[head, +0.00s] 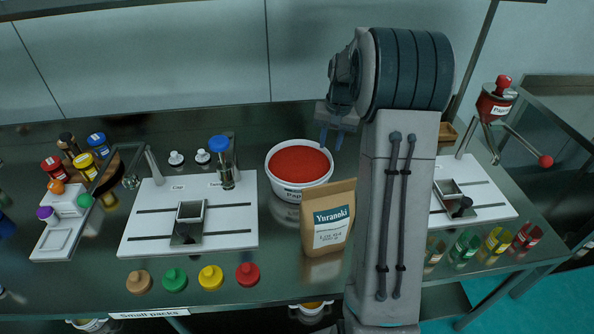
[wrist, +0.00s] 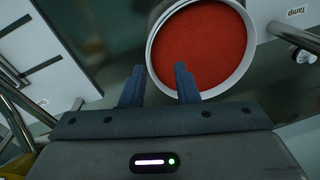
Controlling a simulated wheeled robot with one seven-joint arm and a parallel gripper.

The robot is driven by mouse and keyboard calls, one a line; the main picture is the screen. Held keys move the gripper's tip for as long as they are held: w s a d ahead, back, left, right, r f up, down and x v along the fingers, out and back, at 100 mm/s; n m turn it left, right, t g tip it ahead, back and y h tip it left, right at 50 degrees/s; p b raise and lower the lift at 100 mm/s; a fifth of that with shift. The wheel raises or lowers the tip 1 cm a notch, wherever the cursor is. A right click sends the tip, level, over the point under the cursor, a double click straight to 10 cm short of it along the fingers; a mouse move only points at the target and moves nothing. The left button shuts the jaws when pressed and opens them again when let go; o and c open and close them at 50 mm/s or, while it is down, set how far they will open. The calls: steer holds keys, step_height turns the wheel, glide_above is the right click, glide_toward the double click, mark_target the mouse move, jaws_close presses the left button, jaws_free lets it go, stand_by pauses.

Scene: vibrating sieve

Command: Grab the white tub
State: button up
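The white tub (head: 300,189) is round, has a white rim and is filled with red powder. It stands on the steel table in the middle of the head view. In the wrist view the tub (wrist: 246,72) is at the top centre, seen from above. My gripper (wrist: 160,80) is open, with a gap between its two blue-grey fingers. The right finger overlaps the tub's red contents in the picture, and the left finger is outside the rim. Nothing is between the fingers. In the head view my gripper (head: 332,138) is just right of and above the tub, partly hidden by my arm.
A brown paper bag (head: 328,217) stands right in front of the tub. Several coloured knobs (head: 210,277) line the front edge. Another board (head: 490,205) is right of my arm.

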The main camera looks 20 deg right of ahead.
steer(key=shift+m, duration=0.4)
steer(key=shift+w+d+f+p, duration=0.4)
steer(key=shift+w+f, duration=0.2)
steer(key=shift+f, duration=2.25)
steer(key=shift+w+d+f+p, duration=0.25)
steer(key=shift+w+f+p, duration=0.3)
steer(key=shift+f, duration=2.3)
steer(key=shift+w+d+f+p, duration=0.4)
steer(key=shift+w+f, duration=0.25)
steer(key=shift+f, duration=2.2)
jaws_close()
steer(key=shift+w+r, duration=0.1)
steer(key=shift+r, duration=0.05)
